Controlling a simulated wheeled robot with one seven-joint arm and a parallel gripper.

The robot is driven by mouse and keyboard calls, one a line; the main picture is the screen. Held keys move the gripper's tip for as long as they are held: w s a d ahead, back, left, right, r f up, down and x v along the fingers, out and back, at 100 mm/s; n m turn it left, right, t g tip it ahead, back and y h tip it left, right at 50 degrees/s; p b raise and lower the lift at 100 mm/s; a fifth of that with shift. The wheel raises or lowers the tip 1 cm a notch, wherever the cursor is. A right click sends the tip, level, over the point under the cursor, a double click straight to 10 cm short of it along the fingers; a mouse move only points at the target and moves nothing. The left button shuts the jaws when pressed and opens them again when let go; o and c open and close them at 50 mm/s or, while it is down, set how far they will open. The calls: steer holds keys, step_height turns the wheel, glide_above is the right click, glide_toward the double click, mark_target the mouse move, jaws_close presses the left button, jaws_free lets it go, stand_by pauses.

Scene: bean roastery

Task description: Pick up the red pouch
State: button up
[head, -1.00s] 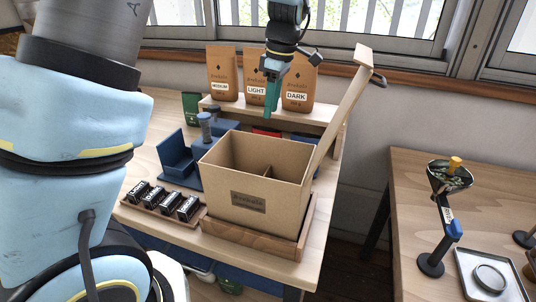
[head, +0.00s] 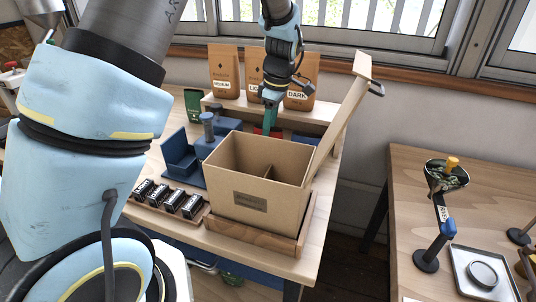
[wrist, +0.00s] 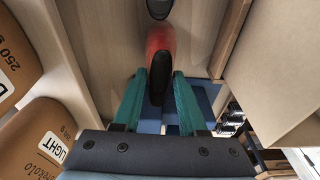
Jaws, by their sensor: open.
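The red pouch (wrist: 160,40) shows in the wrist view just beyond and partly between the teal fingertips, with a dark part along its middle. In the head view, only a little of the red pouch (head: 259,130) shows behind the cardboard box, by the fingers. My gripper (wrist: 159,76) is open, with one finger to either side of the near end of the pouch. I cannot tell whether a finger touches it. In the head view, my gripper (head: 269,124) points down behind the box.
An open, divided cardboard box (head: 228,172) stands on a wooden tray in front of the pouch. Brown coffee bags (head: 224,70) stand on a raised shelf behind. Blue holders (head: 181,160) are at left. A tilted wooden board (head: 338,115) rises at right.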

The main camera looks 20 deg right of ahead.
steer(key=shift+f, duration=0.2)
stand_by(0.3)
jaws_close()
stand_by(0.5)
